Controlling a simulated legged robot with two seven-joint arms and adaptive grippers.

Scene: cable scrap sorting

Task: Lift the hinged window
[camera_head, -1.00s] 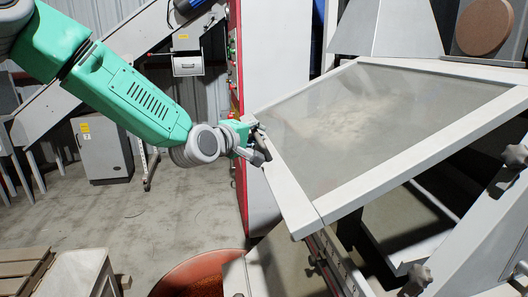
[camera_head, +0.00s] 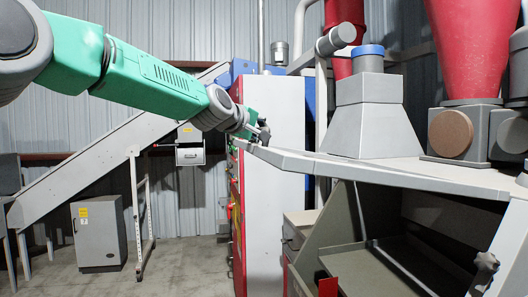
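The hinged window (camera_head: 330,165) is a pale-framed panel, now seen almost edge-on and roughly level at about my eye height. Its pane is hardly visible from this angle. Below it, the dark inside of the machine (camera_head: 400,250) shows open. My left gripper (camera_head: 262,133) is at the window's left end, touching or very close to the frame edge. Its fingers are small and dark here, and I cannot tell whether they are closed on the frame. My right gripper is not in view.
A grey hopper (camera_head: 370,120) and red cones (camera_head: 475,50) stand behind the window. A tall white and red cabinet (camera_head: 275,210) stands behind the gripper. A sloped conveyor (camera_head: 90,165) and a grey box (camera_head: 98,235) are at left, with open floor between.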

